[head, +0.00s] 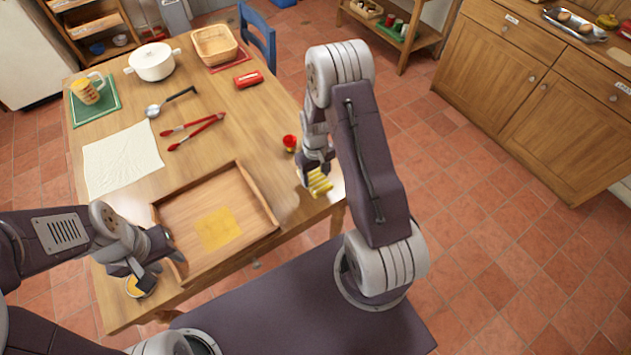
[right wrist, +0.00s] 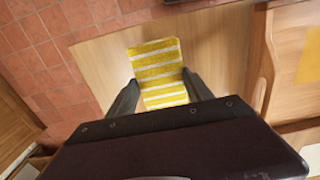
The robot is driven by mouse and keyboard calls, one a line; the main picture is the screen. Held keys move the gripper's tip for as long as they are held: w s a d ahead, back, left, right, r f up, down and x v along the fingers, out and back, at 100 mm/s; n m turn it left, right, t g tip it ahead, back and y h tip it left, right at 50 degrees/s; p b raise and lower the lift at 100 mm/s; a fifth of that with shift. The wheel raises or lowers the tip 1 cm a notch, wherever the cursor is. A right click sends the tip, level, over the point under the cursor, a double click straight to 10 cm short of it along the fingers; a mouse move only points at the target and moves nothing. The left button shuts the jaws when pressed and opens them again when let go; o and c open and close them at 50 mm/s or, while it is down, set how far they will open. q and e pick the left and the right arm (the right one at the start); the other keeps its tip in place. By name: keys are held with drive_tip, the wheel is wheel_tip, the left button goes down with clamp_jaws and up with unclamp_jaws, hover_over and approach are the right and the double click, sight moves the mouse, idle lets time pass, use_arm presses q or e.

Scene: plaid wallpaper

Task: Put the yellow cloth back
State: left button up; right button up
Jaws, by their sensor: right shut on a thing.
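The yellow cloth (head: 320,184) has white stripes and is held in my right gripper (head: 317,172), at the right front edge of the table. In the right wrist view the cloth (right wrist: 155,62) sits between both fingers of the right gripper (right wrist: 160,84), above bare wood. I cannot tell whether the cloth touches the table. A wooden tray (head: 179,213) lies at the table's front, left of the cloth, with a flat yellow square (head: 218,229) on its floor. My left gripper (head: 137,273) appears open and empty, left of the tray.
A small round container (head: 140,287) is partly hidden below my left gripper. A red cup (head: 290,143) stands behind the right gripper. Red tongs (head: 195,130), a ladle (head: 170,102), a white sheet (head: 122,160) and a pot (head: 153,62) lie further back.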

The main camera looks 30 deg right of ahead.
sight(316, 177)
wheel_tip(316, 177, down, 4)
drive_tip(key=shift+s+d+r, duration=0.1)
drive_tip(key=shift+s+r, duration=0.05)
drive_tip(key=shift+r, duration=0.1)
drive_tip(key=shift+f, duration=0.35)
drive_tip(key=shift+f, duration=0.1)
drive_tip(key=o, duration=1.5)
drive_tip(key=shift+c, duration=0.2)
